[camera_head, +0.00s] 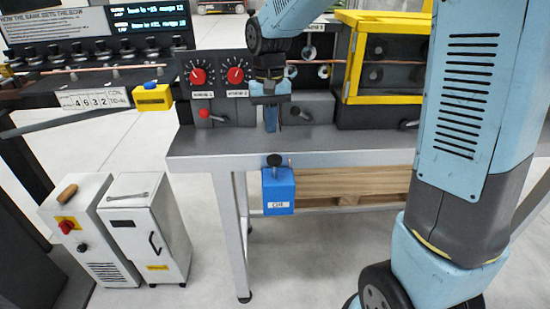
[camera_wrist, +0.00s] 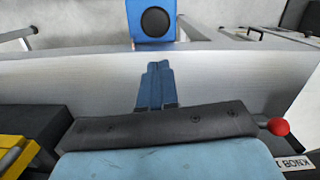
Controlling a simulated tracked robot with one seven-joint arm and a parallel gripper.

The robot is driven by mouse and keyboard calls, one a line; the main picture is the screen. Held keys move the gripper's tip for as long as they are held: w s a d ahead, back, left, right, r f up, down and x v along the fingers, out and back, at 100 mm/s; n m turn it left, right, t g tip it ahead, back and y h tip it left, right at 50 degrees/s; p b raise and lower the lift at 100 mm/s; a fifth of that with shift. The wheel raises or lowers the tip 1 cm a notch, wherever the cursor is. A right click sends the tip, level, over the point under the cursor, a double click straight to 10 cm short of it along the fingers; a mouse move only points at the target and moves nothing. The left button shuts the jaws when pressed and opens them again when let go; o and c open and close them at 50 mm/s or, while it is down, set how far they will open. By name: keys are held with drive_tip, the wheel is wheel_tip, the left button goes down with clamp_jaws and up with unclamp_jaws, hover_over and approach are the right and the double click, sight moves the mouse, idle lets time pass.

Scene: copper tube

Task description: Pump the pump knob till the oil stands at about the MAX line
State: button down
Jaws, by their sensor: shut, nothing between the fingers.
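The blue oil box (camera_head: 279,194), labelled OIL, is fixed at the front edge of the bench. The black pump knob (camera_head: 274,160) sits on its top. In the wrist view the knob (camera_wrist: 155,22) is a black disc on the blue box (camera_wrist: 134,36) at the top. My gripper (camera_head: 271,127) points down over the bench top, behind and above the box, apart from the knob. Its fingers (camera_wrist: 155,72) are together and hold nothing. A thin reddish mark shows beside the knob; the oil level and the MAX line cannot be made out.
The grey bench (camera_head: 340,140) carries two red dials, a red-balled lever (camera_head: 204,113) left of my gripper, and a yellow-framed cage (camera_head: 385,55) at right. A yellow box with a blue button (camera_head: 152,97) is at left. The space in front of the oil box is clear.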

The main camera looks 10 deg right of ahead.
wheel_tip(320, 180, up, 7)
drive_tip(key=shift+w+r, duration=0.2)
drive_tip(key=shift+w, duration=0.15)
idle(1.2)
drive_tip(key=s+d+r+t, duration=0.1)
drive_tip(key=s+d+t, duration=0.2)
drive_tip(key=s+d, duration=0.6)
drive_tip(key=s+d+r+m+t, duration=0.1)
drive_tip(key=s+d+r+t, duration=0.1)
drive_tip(key=s+d, duration=0.7)
drive_tip(key=s+t, duration=0.1)
drive_tip(key=s, duration=0.1)
drive_tip(key=shift+s+d+t, duration=0.15)
drive_tip(key=shift+s+t, duration=0.25)
idle(0.6)
